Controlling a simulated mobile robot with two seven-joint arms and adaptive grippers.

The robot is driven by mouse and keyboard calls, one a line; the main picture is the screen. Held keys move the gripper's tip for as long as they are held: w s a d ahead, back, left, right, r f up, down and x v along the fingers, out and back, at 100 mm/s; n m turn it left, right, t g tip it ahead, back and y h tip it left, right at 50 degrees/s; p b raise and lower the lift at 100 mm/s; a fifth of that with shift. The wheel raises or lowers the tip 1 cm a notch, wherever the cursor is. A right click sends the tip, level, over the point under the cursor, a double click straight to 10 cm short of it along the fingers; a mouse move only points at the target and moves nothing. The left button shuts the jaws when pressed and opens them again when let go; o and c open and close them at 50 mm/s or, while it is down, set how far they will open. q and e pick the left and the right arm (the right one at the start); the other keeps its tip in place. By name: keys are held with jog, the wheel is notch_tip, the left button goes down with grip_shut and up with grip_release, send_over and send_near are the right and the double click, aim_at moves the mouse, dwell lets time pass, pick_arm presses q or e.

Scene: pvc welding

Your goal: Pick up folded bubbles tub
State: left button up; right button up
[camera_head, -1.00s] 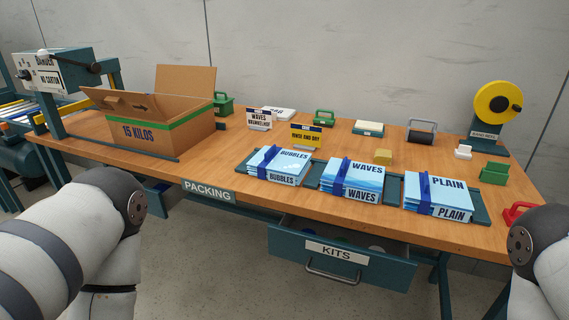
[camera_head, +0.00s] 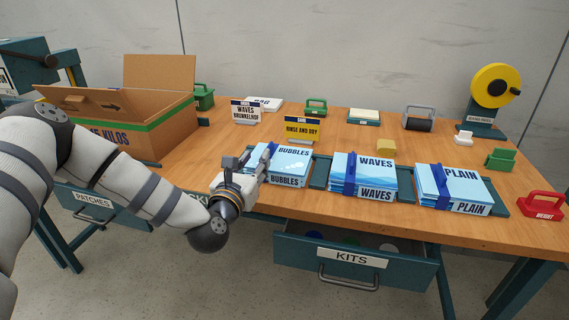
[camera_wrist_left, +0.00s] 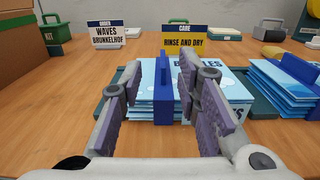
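The folded bubbles tub (camera_head: 287,166) is a flat light-blue and white stack marked BUBBLES, with a dark-blue band (camera_wrist_left: 163,104) at its left end. It lies on a dark-green tray on the bench. My left gripper (camera_head: 262,160) is at its left front edge. In the left wrist view my left gripper (camera_wrist_left: 161,85) is open, its two fingers apart with the upright blue band showing between them. I cannot tell whether either finger touches the band. The fingers hide parts of the stack. My right gripper is out of view.
The WAVES stack (camera_head: 371,178) and PLAIN stack (camera_head: 464,188) lie to the right. A RINSE AND DRY sign (camera_head: 301,130) stands behind the bubbles tub. An open carton (camera_head: 165,125) is at the left. The KITS drawer (camera_head: 352,263) stands open below the bench front.

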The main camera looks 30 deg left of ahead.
aim_at(279, 159)
pick_arm(q)
jog(key=w, duration=0.1)
jog(key=w+f, duration=0.1)
jog(key=w, duration=0.3)
jog(key=shift+w+a+f, duration=0.2)
jog(key=shift+a, duration=0.2)
jog(key=shift+w+a, duration=0.15)
jog(key=shift+w, duration=0.3)
grip_shut()
jog(key=shift+r, duration=0.15)
